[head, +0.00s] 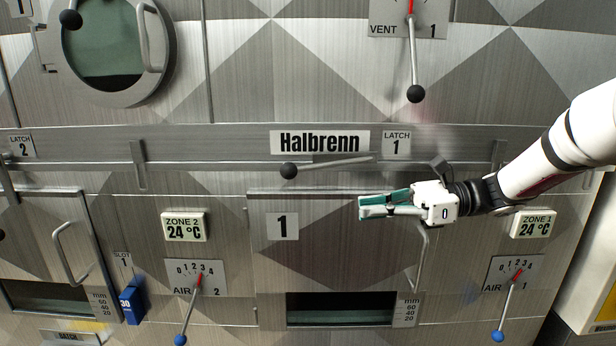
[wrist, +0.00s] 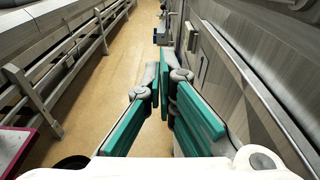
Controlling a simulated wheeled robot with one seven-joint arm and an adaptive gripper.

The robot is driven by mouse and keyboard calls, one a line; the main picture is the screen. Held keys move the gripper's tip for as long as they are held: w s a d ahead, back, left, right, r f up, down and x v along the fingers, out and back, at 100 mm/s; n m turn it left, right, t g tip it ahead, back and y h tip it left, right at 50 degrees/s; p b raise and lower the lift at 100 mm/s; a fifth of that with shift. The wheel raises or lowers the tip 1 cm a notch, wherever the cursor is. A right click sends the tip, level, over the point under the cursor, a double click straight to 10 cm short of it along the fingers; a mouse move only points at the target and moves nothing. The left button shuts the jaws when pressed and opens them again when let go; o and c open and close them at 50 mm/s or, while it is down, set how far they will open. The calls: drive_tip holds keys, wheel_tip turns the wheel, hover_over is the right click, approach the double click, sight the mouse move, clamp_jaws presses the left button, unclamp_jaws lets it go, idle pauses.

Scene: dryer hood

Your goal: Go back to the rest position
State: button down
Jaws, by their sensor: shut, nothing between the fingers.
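My gripper (head: 362,206) is shut and empty, with green-padded fingers pointing left in the head view. It is held in front of the upper right part of door 1 (head: 340,250), just left of that door's curved handle (head: 421,262). I cannot tell how far it is from the panel. In the wrist view my gripper (wrist: 160,75) has its finger ends together, with the panel wall along the right side and nothing held between the fingers.
Near the gripper, the latch 1 lever (head: 325,167) lies almost level above door 1. The vent lever (head: 415,92) hangs down above. AIR 1 (head: 499,335) and AIR 2 (head: 181,339) levers have blue knobs. A railing (wrist: 75,60) runs left of an open floor (wrist: 125,70).

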drive_tip(key=s+a+f+n+h+b, duration=0.1)
drive_tip(key=s+f+n+h, duration=0.1)
drive_tip(key=s+n+h, duration=0.4)
drive_tip(key=s+a+f+n+h, duration=0.2)
drive_tip(key=s+h, duration=0.1)
drive_tip(key=s, duration=0.4)
drive_tip(key=s+d+n+t+h+b, duration=0.1)
drive_tip(key=s+d+n+t+h, duration=0.4)
drive_tip(key=s+d+n+h, duration=0.2)
drive_tip(key=shift+s+d+f+n+t+h+b, duration=0.35)
drive_tip(key=shift+s+d+n, duration=0.7)
drive_tip(key=shift+d+n, duration=0.45)
drive_tip(key=shift+d, duration=0.1)
